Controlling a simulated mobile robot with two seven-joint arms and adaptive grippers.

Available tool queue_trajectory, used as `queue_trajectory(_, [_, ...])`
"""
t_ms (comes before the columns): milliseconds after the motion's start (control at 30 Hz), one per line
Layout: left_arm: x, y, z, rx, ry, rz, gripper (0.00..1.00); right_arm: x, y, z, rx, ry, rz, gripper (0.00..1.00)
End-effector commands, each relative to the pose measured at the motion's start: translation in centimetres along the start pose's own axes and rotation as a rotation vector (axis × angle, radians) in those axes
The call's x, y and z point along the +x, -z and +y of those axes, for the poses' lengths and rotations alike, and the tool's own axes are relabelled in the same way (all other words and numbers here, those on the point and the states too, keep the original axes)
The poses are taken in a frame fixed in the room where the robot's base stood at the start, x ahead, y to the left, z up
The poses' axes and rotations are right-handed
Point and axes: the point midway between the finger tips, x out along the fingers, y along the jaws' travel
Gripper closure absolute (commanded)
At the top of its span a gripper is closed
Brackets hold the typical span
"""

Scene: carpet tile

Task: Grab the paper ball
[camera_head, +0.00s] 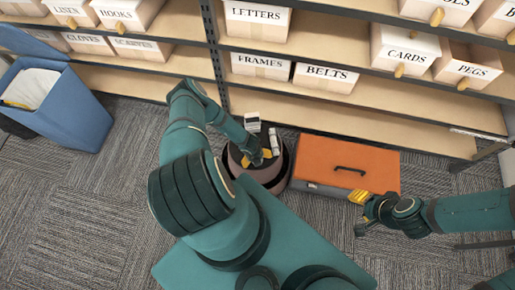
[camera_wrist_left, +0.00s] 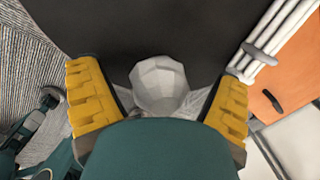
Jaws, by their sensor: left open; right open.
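The paper ball (camera_wrist_left: 160,84) is white and faceted. In the left wrist view it sits between the two yellow fingers of my left gripper (camera_wrist_left: 157,100), with a gap on each side. The gripper is open. In the head view my left gripper (camera_head: 256,158) is down at the mouth of a round dark bin (camera_head: 284,177), and the ball cannot be made out there. My right gripper (camera_head: 361,198) is open and empty, beside the front right corner of an orange toolbox.
White tubes (camera_head: 275,138) stand at the bin's back edge, with a white object (camera_head: 252,122) beside them. The orange toolbox (camera_head: 325,160) is right of the bin. Shelves with labelled boxes (camera_head: 255,20) run behind. A blue bin (camera_head: 70,110) stands left; carpet between is clear.

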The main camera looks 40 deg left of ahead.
Motion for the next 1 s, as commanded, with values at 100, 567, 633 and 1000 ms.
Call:
queue_trajectory(100, [0.1,0.0,0.0,0.0,0.0,0.0,0.09,0.0,0.0,0.0,0.0,0.0,0.001,0.53])
queue_trajectory(567, [0.0,0.0,0.0,0.0,0.0,0.0,0.58,0.0,0.0,0.0,0.0,0.0,0.001,0.53])
queue_trajectory(633, [0.0,0.0,0.0,0.0,0.0,0.0,0.58,0.0,0.0,0.0,0.0,0.0,0.001,0.53])
queue_trajectory(1000, [-4.0,0.0,-0.7,0.0,0.001,0.0,0.58,-1.7,-0.1,-0.7,0.001,0.0,-0.006,0.53])
